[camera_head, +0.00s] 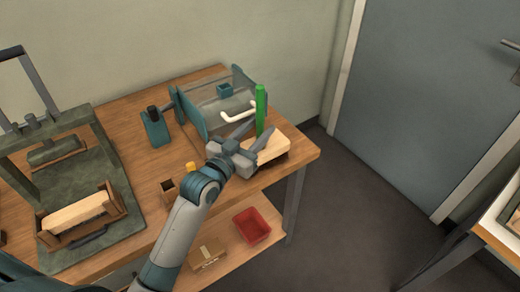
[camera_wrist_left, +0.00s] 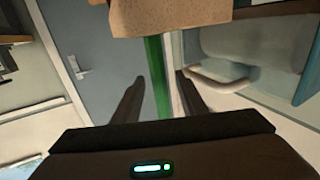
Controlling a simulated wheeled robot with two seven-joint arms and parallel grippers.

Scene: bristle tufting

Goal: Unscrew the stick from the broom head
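The green stick (camera_head: 261,112) stands upright at the right end of the workbench. The pale wooden broom head (camera_head: 272,149) lies at its foot; the exact joint is hidden behind my gripper in the head view. My left gripper (camera_head: 258,131) is at the stick's lower part with its fingers apart. In the left wrist view the stick (camera_wrist_left: 154,70) shows between the two open fingers (camera_wrist_left: 158,90), with a clear gap to the left finger and a smaller one to the right. The broom head (camera_wrist_left: 170,16) is at the top of that view. My right gripper is not in view.
A clear-panelled teal machine with a white handle (camera_head: 238,115) stands close behind the stick. A teal holder (camera_head: 155,128), a small wooden box (camera_head: 168,189) and a press frame (camera_head: 88,119) are farther left. A red bin (camera_head: 252,226) sits on the lower shelf.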

